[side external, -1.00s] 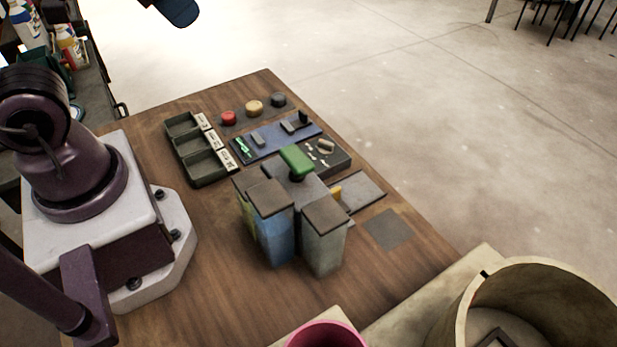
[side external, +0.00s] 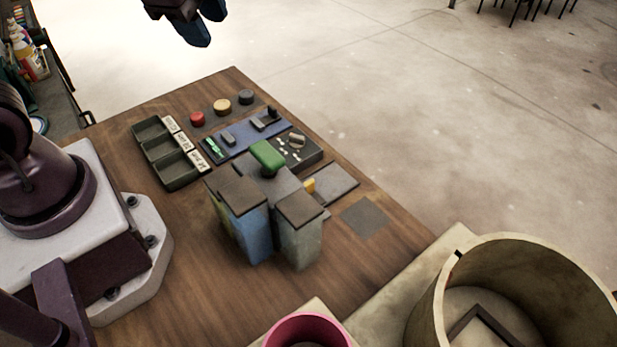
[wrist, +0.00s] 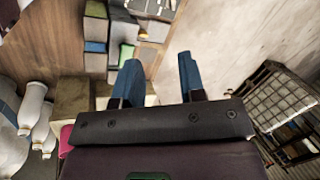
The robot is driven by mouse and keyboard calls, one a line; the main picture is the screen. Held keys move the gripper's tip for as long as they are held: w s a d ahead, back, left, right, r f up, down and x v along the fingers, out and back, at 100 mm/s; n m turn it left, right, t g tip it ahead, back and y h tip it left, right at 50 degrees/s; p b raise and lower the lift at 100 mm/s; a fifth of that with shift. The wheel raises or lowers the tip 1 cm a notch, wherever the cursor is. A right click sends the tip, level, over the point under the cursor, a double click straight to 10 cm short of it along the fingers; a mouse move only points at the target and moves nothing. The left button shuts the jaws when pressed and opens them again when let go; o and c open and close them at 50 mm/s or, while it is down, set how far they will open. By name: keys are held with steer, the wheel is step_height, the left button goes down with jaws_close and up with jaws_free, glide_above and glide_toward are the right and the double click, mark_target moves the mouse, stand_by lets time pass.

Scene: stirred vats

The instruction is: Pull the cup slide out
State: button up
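A group of box-shaped vats stands on the wooden table in the side view, among them a blue vat (side external: 247,225) and a grey vat (side external: 299,240) with dark lids. A green knob (side external: 267,156) sits on the grey housing behind them. A small yellow piece (side external: 309,186) shows beside a flat grey plate (side external: 335,183) at the housing's right; I cannot tell for sure which part is the cup slide. My gripper (side external: 190,25) is high above the table's far end, away from the vats. In the wrist view my gripper (wrist: 158,62) has its blue fingers apart with nothing between them.
A pink container (side external: 306,322) and a large round tub (side external: 436,313) stand in front. The table's right edge is close to the plate.

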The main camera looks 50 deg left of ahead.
steer(key=w+d+f+m+g, duration=0.2)
steer(key=w+d+f+m, duration=0.35)
steer(key=m, duration=0.65)
steer(key=m+g+h, duration=0.1)
steer(key=m+h, duration=0.1)
steer(key=m, duration=1)
glide_toward(313, 179)
step_height(313, 179, down, 11)
steer(key=shift+w+d+r, duration=0.1)
steer(key=shift+d, duration=0.05)
jaws_close()
